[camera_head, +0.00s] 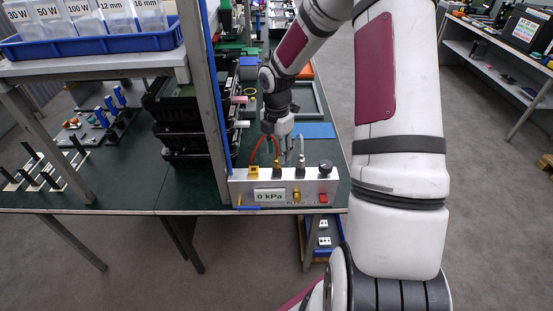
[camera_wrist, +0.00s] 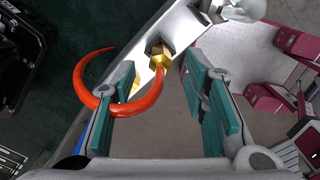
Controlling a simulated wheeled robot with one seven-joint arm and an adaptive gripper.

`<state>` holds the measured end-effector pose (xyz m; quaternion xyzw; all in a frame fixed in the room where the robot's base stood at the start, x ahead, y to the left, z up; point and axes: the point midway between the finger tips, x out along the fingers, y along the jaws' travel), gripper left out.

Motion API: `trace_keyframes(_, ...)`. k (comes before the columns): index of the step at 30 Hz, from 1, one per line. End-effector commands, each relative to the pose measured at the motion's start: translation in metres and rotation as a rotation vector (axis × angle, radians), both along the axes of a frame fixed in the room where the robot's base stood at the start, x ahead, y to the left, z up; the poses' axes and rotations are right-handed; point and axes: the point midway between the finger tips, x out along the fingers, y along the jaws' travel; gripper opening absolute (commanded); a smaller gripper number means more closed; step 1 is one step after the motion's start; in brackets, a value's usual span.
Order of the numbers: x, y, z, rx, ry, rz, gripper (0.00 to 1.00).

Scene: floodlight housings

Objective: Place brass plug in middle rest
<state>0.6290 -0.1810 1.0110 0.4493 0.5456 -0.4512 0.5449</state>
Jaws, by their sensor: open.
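A pale test box (camera_head: 240,188) reading "0 kPa" stands at the near edge of the green bench. A brass fitting (camera_head: 254,172) with a red hose is at the left of its top. Another brass piece (camera_head: 278,172) sits beside it toward the middle. I cannot tell which piece is the brass plug, and I cannot make out the middle rest. My gripper (camera_head: 286,146) is above and behind the box. In the wrist view my gripper (camera_wrist: 160,82) is open, its teal fingers apart. A brass hex fitting (camera_wrist: 159,56) with the red hose shows just beyond the fingertips.
The red hose (camera_wrist: 98,107) curves around the left finger. A grey hose (camera_head: 302,150) and a black knob (camera_head: 326,166) are at the box's right. Black crates (camera_head: 185,125) stand left of a grey post (camera_head: 211,90). A blue mat (camera_head: 317,131) lies behind the box.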

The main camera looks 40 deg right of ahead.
Motion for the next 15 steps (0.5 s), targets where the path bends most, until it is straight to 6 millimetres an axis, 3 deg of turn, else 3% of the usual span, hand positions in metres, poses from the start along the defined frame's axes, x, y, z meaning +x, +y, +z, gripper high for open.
trace_keyframes(6, 0.001, -0.001, 0.046, -0.002, -0.004, 0.0, 0.4)
trace_keyframes(15, 0.0, 0.0, 0.08, -0.002, -0.001, -0.001, 0.4)
